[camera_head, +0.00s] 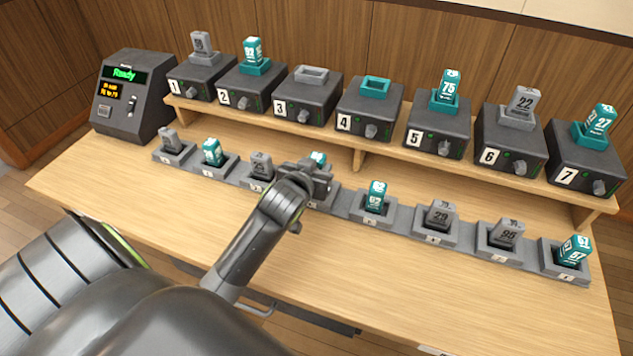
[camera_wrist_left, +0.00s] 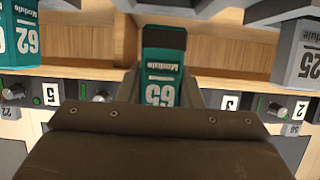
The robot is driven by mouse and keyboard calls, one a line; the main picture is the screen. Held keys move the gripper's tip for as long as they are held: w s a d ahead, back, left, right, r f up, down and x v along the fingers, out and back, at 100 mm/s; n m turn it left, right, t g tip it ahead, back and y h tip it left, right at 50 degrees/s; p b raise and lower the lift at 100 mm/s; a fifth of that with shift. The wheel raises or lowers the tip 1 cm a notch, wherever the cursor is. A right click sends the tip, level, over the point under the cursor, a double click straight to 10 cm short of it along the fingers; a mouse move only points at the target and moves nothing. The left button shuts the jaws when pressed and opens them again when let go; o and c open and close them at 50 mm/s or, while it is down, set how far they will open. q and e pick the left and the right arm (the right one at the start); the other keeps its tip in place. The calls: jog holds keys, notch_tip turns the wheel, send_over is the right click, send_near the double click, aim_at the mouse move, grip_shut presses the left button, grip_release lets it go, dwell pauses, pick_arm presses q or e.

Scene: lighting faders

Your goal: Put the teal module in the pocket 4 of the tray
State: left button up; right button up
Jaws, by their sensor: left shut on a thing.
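My left gripper (camera_head: 312,182) is shut on a teal module (camera_head: 318,158) at the fourth place of the front tray (camera_head: 405,227). In the left wrist view the teal module (camera_wrist_left: 162,75) shows number 65 and a dark base, between the fingers. The gripper covers most of pocket 4 in the head view. I cannot tell whether the module's base is inside the pocket or just above it. My right gripper is not in view.
Grey module (camera_head: 262,165) and teal module 62 (camera_head: 376,197) stand in the pockets either side. Other pockets hold modules too. Behind, a raised shelf (camera_head: 380,150) carries numbered dark boxes; box 3 (camera_head: 305,95) and box 4 (camera_head: 368,112) have empty sockets. The front table is clear.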

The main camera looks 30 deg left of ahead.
pick_arm(q)
jog(key=shift+f, duration=1.85)
jog(key=shift+f, duration=0.2)
jog(key=o, duration=1)
jog(key=shift+r, duration=0.1)
jog(key=shift+s+r, duration=0.15)
jog(key=v, duration=1.1)
jog(key=shift+s+d+r, duration=0.15)
jog(key=shift+s, duration=0.2)
